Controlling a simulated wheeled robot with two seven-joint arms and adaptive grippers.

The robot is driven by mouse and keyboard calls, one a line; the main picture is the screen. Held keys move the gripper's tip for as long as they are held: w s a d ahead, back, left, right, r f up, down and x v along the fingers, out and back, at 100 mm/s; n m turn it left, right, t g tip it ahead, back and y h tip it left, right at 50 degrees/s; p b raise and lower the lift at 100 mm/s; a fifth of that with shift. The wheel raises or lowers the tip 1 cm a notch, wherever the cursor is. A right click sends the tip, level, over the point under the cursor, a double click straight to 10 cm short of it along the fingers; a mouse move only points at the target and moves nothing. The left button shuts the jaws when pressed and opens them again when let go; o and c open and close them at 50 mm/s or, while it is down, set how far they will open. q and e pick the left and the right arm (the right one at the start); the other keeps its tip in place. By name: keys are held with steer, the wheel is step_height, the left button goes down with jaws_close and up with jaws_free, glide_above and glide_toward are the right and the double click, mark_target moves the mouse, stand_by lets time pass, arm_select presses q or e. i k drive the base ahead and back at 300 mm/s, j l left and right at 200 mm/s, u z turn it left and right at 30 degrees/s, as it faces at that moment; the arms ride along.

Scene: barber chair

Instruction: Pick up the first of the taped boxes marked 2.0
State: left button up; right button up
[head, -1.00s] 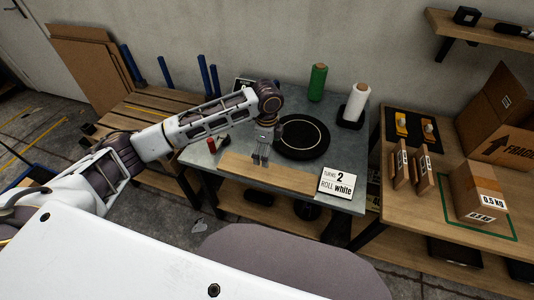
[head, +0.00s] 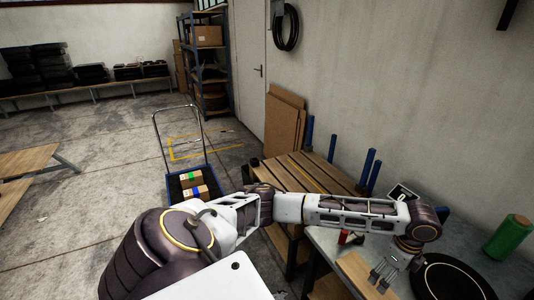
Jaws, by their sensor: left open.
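Two small cardboard boxes lie on the blue hand cart (head: 170,185) on the floor, left of the middle. The farther box (head: 182,180) has a green stripe and the nearer box (head: 186,195) a blue stripe. Their markings are too small to read. My left gripper (head: 382,274) is open and empty above the wooden board on the grey table at the lower right, far from the boxes. My left arm stretches across the picture in front of the cart. My right gripper is out of view.
A slatted bench (head: 310,172) with blue posts stands between the cart and the grey table (head: 335,243). A black turntable (head: 440,278) and green roll (head: 510,237) are beside my gripper. The floor (head: 95,160) left of the cart is clear.

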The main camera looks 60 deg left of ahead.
mark_target(201, 192)
steer(key=u, duration=2.65)
steer(key=i+j+z, duration=0.4)
steer(key=i+j, duration=0.15)
steer(key=i+j+z, duration=0.4)
steer(key=j, duration=0.3)
steer(key=i+j+z, duration=0.4)
steer(key=j, duration=0.4)
steer(key=i+j+z, duration=0.15)
steer(key=j, duration=0.3)
